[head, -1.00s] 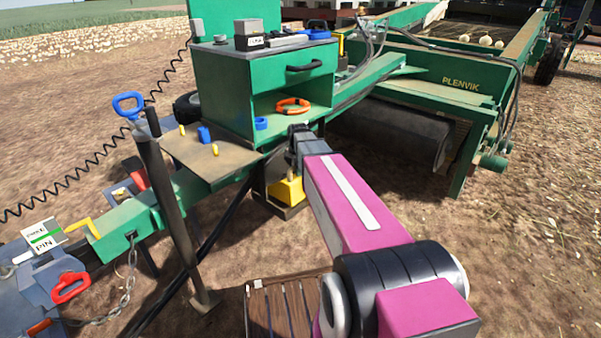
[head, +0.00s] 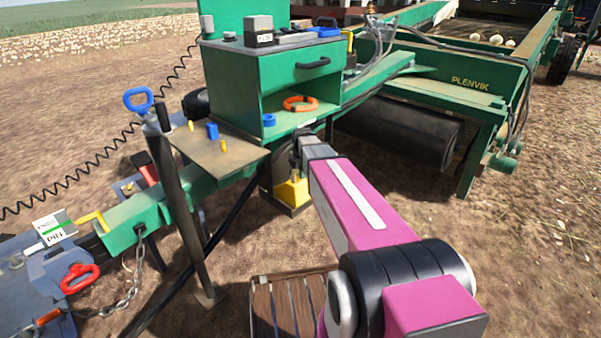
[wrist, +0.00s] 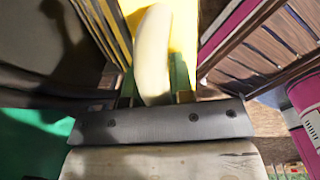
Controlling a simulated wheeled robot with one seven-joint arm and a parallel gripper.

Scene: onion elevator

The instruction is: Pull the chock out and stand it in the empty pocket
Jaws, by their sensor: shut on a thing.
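I cannot make out the empty pocket in either view.
A green cabinet (head: 270,85) with an orange ring (head: 300,103) stands just behind my gripper. A brown shelf (head: 215,155) with small blue and yellow pieces lies to its left. A slatted wooden crate (head: 288,305) is near the front. Bare ground is free at right.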

